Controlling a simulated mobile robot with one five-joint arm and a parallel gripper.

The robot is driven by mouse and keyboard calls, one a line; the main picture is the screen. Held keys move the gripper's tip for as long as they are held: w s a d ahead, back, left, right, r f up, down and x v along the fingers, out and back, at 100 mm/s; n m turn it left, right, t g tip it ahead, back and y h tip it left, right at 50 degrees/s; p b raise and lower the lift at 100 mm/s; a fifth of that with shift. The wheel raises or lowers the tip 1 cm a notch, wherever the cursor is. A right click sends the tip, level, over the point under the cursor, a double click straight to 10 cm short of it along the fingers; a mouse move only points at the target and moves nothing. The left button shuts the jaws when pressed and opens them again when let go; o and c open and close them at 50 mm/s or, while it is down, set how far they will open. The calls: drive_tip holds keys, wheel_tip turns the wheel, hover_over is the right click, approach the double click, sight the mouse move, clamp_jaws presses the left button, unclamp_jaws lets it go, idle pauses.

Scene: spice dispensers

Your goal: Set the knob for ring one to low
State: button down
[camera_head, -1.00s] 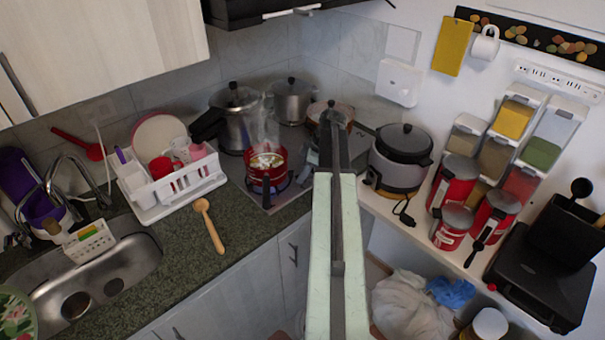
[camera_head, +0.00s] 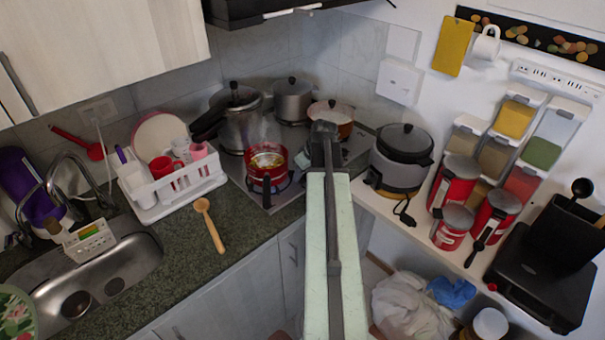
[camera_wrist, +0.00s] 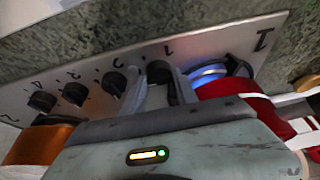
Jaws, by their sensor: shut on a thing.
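The hob panel (camera_wrist: 215,47) crosses the wrist view, with a row of black knobs numbered 1 to 4 from right to left. The knob for ring one (camera_wrist: 160,72) is beside the number 1. My gripper (camera_wrist: 165,88) is shut on this knob, with a pale finger on each side. The fingers hide part of the knob, and its pointer setting cannot be read. A blue glow (camera_wrist: 208,72) shows at a ring just right of the gripper. In the head view, my arm reaches over the hob and hides the knobs.
A red pan (camera_head: 267,180) with food stands on the front left of the hob, close to my arm. Steel pots (camera_head: 293,101) stand behind it. A rice cooker (camera_head: 400,160) is to the right. A wooden spoon (camera_head: 209,225) lies on the counter at left.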

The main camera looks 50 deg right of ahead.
drive_tip(key=shift+a+m+g+h, duration=0.15)
drive_tip(key=shift+m+h, duration=0.2)
drive_tip(key=shift+m, duration=0.6)
drive_tip(key=shift+m+g+h, duration=0.15)
drive_tip(key=shift+m+h, duration=0.2)
drive_tip(key=shift+m, duration=0.6)
drive_tip(key=c, duration=1)
unclamp_jaws()
drive_tip(key=shift+o, duration=0.2)
drive_tip(key=p+v, duration=0.7)
drive_tip(key=shift+s+r, duration=0.15)
drive_tip(key=shift+r, duration=0.2)
drive_tip(key=shift+c, duration=0.3)
